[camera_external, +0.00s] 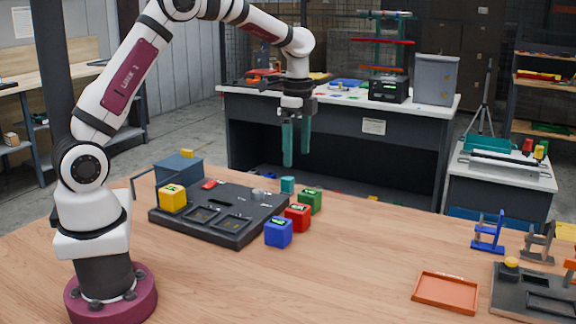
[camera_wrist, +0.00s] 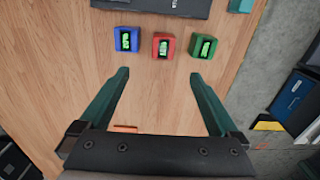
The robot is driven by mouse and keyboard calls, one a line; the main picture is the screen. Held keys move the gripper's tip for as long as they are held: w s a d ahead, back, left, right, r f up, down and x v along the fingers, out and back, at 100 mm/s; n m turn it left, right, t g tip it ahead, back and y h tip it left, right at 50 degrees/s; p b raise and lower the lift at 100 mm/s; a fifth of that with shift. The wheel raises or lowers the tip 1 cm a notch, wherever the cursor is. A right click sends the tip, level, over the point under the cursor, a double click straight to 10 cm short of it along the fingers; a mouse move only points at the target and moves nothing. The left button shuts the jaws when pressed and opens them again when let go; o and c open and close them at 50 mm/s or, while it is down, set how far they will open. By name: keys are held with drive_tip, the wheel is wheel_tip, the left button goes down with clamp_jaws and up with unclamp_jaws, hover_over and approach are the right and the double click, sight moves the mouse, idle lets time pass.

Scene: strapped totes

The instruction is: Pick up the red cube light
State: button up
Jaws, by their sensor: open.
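The red cube light (camera_external: 297,217) stands on the wooden table between a blue cube (camera_external: 278,232) and a green cube (camera_external: 310,201). In the wrist view the red cube light (camera_wrist: 163,46) is the middle one of the row, with a green marked patch on top. The blue cube (camera_wrist: 126,40) is to its left and the green cube (camera_wrist: 204,46) to its right, with gaps between them. My gripper (camera_external: 296,165) hangs above the table, fingers pointing down. In the wrist view my gripper (camera_wrist: 160,82) is open and empty, its fingers apart from all cubes.
A dark board (camera_external: 190,225) with a yellow cube (camera_external: 172,198) on it lies left of the cubes. An orange tray (camera_external: 446,292) lies at front right. The table between the cubes and tray is clear.

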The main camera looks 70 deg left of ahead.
sight(298, 207)
drive_tip(key=f, duration=1.6)
drive_tip(key=shift+w+a, duration=0.25)
drive_tip(key=shift+a, duration=0.05)
clamp_jaws()
